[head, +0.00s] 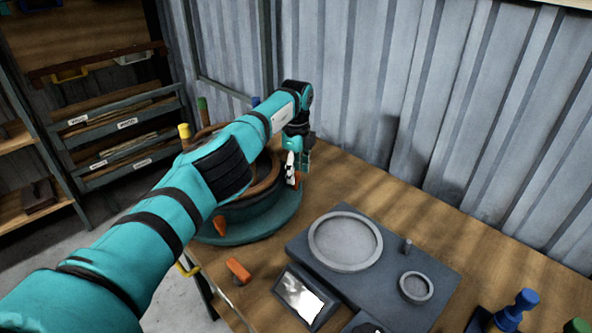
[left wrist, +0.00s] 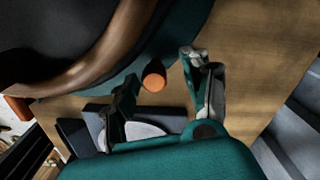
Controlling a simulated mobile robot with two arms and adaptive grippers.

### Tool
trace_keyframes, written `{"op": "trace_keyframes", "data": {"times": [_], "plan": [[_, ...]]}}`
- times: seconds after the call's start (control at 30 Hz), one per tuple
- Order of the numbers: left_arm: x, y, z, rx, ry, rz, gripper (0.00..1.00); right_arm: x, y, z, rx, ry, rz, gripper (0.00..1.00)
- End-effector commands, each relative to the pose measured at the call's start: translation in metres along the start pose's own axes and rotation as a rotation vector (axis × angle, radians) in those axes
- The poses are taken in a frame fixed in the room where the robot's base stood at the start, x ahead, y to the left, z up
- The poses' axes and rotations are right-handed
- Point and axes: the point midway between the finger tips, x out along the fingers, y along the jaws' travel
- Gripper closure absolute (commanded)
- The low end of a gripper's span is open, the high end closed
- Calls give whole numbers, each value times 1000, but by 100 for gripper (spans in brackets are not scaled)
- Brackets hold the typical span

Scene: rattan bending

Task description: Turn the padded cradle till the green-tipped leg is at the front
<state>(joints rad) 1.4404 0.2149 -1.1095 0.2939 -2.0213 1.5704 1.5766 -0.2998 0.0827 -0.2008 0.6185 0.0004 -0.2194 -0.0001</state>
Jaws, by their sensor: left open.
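The padded cradle (head: 262,212) sits on a round teal base at the table's left end, partly hidden behind my left arm. Its green-tipped leg (head: 203,111) stands at the far left, with a yellow-tipped leg (head: 185,133) nearer and a blue tip (head: 256,102) behind my arm. My left gripper (head: 293,173) points down at the cradle's right side. In the left wrist view the open fingers (left wrist: 162,98) stand either side of an orange peg (left wrist: 153,76), with gaps visible; I cannot tell whether they touch it. The curved wooden rim (left wrist: 112,52) and dark padding (left wrist: 45,25) lie beside it.
An orange block (head: 238,270) lies on the table before the cradle. A grey fixture plate (head: 385,275) with round recesses and a small screen (head: 300,297) are to the right. A blue knob (head: 524,299) stands bottom right. A corrugated wall (head: 400,100) closes the back.

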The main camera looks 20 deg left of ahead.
Motion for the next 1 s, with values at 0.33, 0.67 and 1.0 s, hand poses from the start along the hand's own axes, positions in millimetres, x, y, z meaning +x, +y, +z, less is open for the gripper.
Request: {"op": "trace_keyframes", "data": {"times": [0.33,0.67,1.0], "plan": [[-62,-1,0,0,0,-6,51,0,-2,-1,1,1,-2,60],[-110,0,0,-2,-2,0,51,0,-2,-1,1,1,-2,60],[-119,1,1,-1,-1,-1,51,0,-2,-1,2,1,-2,60]]}}
